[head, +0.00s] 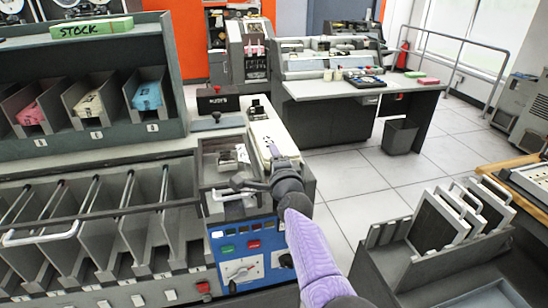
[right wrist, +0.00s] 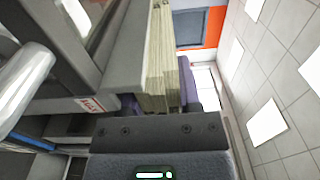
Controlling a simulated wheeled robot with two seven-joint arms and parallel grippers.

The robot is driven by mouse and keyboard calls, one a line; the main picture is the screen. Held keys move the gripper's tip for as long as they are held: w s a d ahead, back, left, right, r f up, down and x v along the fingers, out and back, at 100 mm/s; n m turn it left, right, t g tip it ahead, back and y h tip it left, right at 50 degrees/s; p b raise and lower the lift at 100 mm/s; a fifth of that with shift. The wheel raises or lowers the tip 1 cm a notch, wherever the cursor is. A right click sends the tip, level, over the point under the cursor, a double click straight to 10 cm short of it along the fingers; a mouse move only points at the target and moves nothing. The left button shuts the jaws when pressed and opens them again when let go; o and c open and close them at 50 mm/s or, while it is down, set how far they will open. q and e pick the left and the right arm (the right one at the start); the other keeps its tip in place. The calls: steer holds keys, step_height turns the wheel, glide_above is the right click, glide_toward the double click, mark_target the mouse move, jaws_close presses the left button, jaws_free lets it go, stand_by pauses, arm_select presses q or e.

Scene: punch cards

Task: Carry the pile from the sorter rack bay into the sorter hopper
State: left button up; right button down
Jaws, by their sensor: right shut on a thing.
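My right gripper (head: 262,180) is over the top of the sorter, above its blue control panel (head: 245,250). In the right wrist view its purple fingers (right wrist: 160,92) are shut on a pile of cream cards (right wrist: 160,55), seen edge-on. An open grey recess (head: 212,160) on the sorter, apparently the hopper area, is just left of the gripper. The sorter rack (head: 95,215) with its slanted bays is at the left. My left gripper is not in view.
A stock shelf (head: 85,145) with pink, cream and blue card piles stands behind the rack. A grey rack with white-handled panels (head: 455,215) stands at the right. A desk (head: 360,88) and a bin (head: 400,136) are farther back, with clear floor between.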

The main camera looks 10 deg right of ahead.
steer(key=shift+f+b, duration=0.55)
steer(key=shift+f, duration=0.1)
steer(key=shift+f+b, duration=0.5)
steer(key=shift+b, duration=0.05)
